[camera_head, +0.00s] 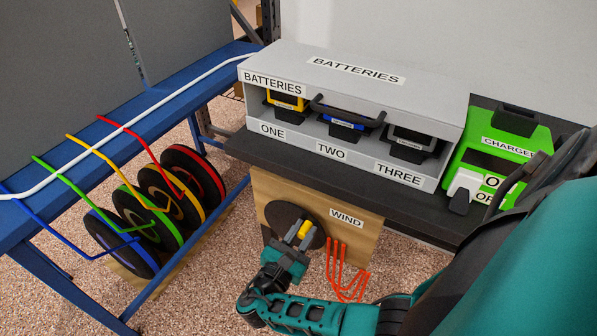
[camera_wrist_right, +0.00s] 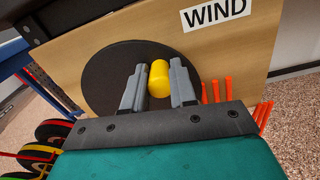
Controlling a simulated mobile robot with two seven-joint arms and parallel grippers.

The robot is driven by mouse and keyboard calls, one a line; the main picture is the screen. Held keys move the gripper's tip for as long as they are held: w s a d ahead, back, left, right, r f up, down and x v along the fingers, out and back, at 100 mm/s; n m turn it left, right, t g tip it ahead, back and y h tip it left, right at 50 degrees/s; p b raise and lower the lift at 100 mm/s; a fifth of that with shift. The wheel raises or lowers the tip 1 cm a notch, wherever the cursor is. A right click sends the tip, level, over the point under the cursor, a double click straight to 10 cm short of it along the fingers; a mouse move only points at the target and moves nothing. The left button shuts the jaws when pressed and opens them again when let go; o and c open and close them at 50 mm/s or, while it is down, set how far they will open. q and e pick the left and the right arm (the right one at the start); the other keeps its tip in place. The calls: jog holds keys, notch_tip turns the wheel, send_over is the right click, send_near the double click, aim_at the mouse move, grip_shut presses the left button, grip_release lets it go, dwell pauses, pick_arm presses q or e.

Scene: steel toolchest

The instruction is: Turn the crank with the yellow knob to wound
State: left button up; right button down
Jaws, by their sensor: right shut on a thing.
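The crank is a dark round disc (camera_head: 283,216) on a wooden panel marked WIND, below the dark bench top. Its yellow knob (camera_head: 305,230) stands out from the disc, at the disc's lower right in the head view. My right gripper (camera_head: 298,236) is shut on the yellow knob. In the right wrist view the knob (camera_wrist_right: 159,79) sits between the two grey fingers of the right gripper (camera_wrist_right: 158,88), in front of the disc (camera_wrist_right: 105,75). The fingers hide part of the disc. My left gripper is not in view.
Orange cords (camera_head: 345,275) hang just right of the crank. Coloured reels (camera_head: 150,210) stand at the left under a blue frame (camera_head: 95,120). A grey battery box (camera_head: 355,90) and a green charger (camera_head: 500,160) stand on the bench above.

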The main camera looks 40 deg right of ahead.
jog(key=shift+s+d+f+m+b, duration=0.15)
jog(key=shift+s+f+m+b, duration=0.15)
jog(key=shift+m, duration=0.55)
jog(key=shift+s+d+f+m+b, duration=0.1)
jog(key=shift+s+f+m+b, duration=0.2)
jog(key=shift+m, duration=0.55)
jog(key=shift+w, duration=0.1)
jog(key=c, duration=0.9)
grip_release()
jog(key=shift+f, duration=0.1)
